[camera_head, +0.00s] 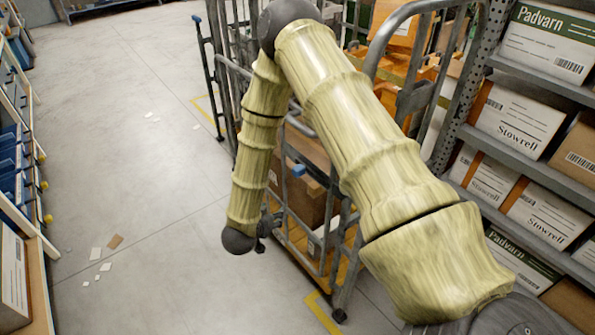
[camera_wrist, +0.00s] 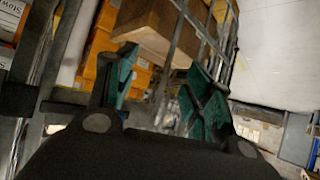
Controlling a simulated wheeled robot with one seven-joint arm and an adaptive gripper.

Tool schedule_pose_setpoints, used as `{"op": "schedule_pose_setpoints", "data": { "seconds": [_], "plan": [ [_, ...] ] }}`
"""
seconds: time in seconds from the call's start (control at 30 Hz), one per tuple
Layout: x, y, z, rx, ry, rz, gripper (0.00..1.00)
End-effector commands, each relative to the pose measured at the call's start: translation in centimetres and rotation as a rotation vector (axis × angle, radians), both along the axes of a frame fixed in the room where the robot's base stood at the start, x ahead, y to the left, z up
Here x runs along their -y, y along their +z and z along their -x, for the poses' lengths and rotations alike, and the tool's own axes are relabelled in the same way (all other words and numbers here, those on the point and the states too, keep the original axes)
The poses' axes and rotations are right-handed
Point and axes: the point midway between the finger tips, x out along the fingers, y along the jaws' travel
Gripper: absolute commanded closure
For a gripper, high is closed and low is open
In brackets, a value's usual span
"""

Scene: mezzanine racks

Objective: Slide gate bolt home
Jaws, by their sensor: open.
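A grey tubular cage with a barred gate (camera_head: 287,185) stands right of the middle in the head view, partly hidden behind my arm. I cannot pick out the gate bolt in either view. My gripper (camera_head: 262,240) is low beside the gate bars in the head view, small and partly hidden by the wrist. In the wrist view its two teal fingers (camera_wrist: 164,90) are spread apart with nothing held between them. Grey bars (camera_wrist: 180,42) run beyond the fingers; I cannot tell whether any touch.
Brown cartons (camera_head: 308,197) and orange crates (camera_head: 408,65) fill the cage. A rack (camera_head: 480,185) of labelled boxes stands close on the right, and blue bins (camera_head: 12,160) line the left. The grey floor (camera_head: 140,130) between is open, with a few paper scraps.

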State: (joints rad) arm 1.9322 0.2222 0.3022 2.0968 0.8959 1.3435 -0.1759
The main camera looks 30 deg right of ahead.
Motion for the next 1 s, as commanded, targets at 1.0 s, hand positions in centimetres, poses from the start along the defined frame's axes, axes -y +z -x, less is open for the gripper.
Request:
{"op": "schedule_pose_setpoints", "data": {
  "seconds": [1.0],
  "plan": [
    [9.1,11.2,-4.5,0.107,-0.601,0.180,0.48]
  ]
}}
